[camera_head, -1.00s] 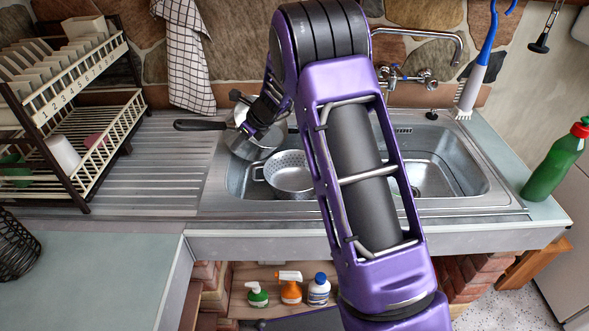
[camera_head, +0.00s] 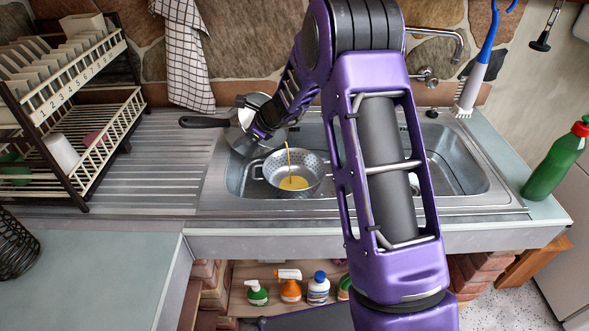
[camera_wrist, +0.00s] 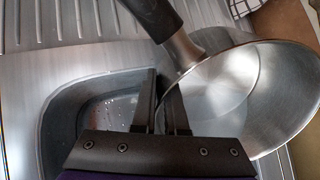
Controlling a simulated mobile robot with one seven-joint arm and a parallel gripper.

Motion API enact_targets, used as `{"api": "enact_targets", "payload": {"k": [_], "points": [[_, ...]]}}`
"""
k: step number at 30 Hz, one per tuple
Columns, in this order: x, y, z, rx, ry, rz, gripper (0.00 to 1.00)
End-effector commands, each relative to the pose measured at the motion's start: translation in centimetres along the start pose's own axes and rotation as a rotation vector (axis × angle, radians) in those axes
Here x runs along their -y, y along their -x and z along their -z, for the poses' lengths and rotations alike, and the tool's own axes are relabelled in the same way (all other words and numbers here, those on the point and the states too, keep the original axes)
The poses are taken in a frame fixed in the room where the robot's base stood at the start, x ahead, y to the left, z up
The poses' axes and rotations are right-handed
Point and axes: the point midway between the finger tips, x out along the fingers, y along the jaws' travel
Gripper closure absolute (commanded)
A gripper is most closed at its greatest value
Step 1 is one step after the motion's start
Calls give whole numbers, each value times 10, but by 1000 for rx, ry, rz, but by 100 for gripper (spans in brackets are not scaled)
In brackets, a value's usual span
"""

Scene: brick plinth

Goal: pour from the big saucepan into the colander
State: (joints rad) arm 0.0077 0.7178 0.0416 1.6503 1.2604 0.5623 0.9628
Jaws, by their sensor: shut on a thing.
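The big saucepan (camera_head: 243,139) is steel with a dark handle (camera_head: 204,122) pointing left. It is tilted above the left part of the sink. My gripper (camera_head: 259,132) is shut on its rim. In the wrist view the saucepan (camera_wrist: 285,85) shows bare shiny metal inside, and my gripper's fingers (camera_wrist: 161,105) are at its edge. A thin yellow stream (camera_head: 288,158) falls from the saucepan side into the colander (camera_head: 314,170). The colander is a perforated steel bowl in the left basin, with yellow liquid (camera_head: 293,183) in its bottom. The pouring edge is partly hidden by my gripper.
A dish rack (camera_head: 75,130) with plates stands at the left. The ribbed drainboard (camera_head: 150,165) is clear. The tap (camera_head: 445,36) is behind the sink, partly hidden by my arm. A green bottle (camera_head: 553,165) stands at the right, with a brush (camera_head: 472,90) behind the sink.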

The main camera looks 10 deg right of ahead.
Motion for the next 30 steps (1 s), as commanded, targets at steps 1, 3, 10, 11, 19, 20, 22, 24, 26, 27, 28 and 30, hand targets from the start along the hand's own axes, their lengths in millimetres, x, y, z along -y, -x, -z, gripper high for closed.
{"api": "enact_targets", "payload": {"k": [1, 3, 10, 11, 19, 20, 22, 24, 26, 27, 28, 30], "points": [[1, 1, -2, 10, 4, 5, 100], [1, 1, -2, 18, 9, 6, 100], [0, 0, 0, 39, 16, 12, 100], [0, 0, 1, 41, 15, 12, 100], [-1, 0, 1, 53, 18, 14, 100], [-1, 0, 1, 54, 17, 15, 100], [-1, 0, 1, 57, 18, 15, 100], [-1, 0, 2, 61, 20, 16, 100], [-1, 0, 2, 63, 20, 16, 100], [-1, 0, 2, 65, 19, 17, 100], [-1, 0, 2, 67, 18, 18, 100], [-1, 0, 2, 70, 18, 20, 100]]}}
